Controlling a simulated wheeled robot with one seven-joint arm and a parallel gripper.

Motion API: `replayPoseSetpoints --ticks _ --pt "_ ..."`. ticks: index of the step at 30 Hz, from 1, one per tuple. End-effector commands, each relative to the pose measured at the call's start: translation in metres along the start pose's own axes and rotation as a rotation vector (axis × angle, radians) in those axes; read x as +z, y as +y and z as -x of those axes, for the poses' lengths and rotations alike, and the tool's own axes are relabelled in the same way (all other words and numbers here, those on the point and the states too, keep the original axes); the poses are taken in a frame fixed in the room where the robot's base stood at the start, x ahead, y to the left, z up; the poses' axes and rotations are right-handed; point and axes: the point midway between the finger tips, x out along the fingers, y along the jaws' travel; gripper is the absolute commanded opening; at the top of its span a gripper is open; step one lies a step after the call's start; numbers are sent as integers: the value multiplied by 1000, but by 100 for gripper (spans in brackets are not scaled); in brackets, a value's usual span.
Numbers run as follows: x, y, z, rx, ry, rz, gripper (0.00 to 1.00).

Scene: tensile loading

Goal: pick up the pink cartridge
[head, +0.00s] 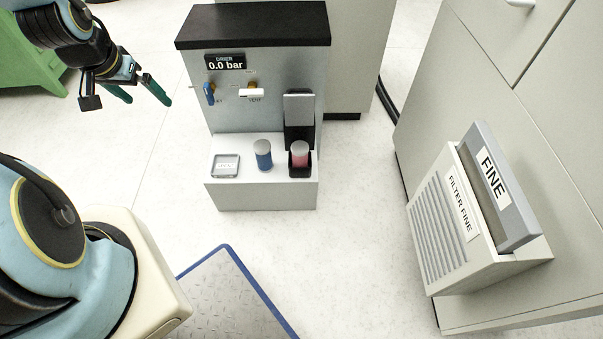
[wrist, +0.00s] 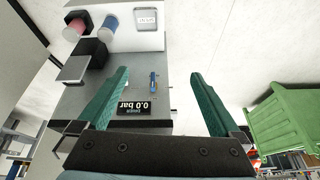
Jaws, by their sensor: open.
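The pink cartridge (head: 299,156) has a grey cap and stands upright in a black holder (head: 300,171) on the right of the dryer's white ledge. It also shows at the top left of the wrist view (wrist: 75,29). My gripper (head: 148,95) is open and empty, in the air to the left of the dryer, well apart from the cartridge. In the wrist view its two green fingers (wrist: 165,105) are spread wide with the dryer's front panel beyond them. The lower part of the cartridge is hidden by the holder.
A blue cartridge (head: 263,156) stands left of the pink one, beside a small square tray (head: 225,166). The dryer (head: 230,115) has a blue valve handle (head: 209,94) and a white vent lever (head: 252,92). A filter box (head: 440,235) juts from the right cabinet.

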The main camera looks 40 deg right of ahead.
Motion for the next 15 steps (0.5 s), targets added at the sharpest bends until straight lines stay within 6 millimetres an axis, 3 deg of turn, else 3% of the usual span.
replayPoseSetpoints --ticks 1,3,9,15 --pt "7 17 -48 32 26 -54 100" --pt "4 40 -86 73 77 -130 100" --pt "1 116 -184 207 245 -311 100" --pt "7 198 -262 346 434 -430 100"
